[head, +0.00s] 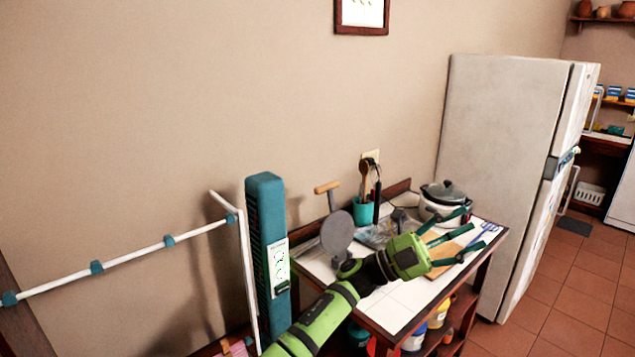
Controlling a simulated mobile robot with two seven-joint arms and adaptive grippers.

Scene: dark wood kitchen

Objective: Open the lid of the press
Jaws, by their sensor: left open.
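The press shows as a round grey metal plate (337,233) at the left end of the white-topped table. The plate stands up steeply, with its round face toward me. A wooden-ended handle (327,187) rises above it. The lower part of the press is hidden behind my left arm, so I cannot see its base clearly. My left gripper (468,228) is open, its dark green fingers spread over the right part of the table. It is to the right of the press, apart from it, and I see nothing held. My right gripper is out of view.
A white cooker with a dark lid (444,193) stands at the table's back right. A teal utensil holder (363,211) is at the back. A wooden board (440,254) lies near the gripper. A teal column (266,230) stands left of the table; a fridge (500,160) stands right.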

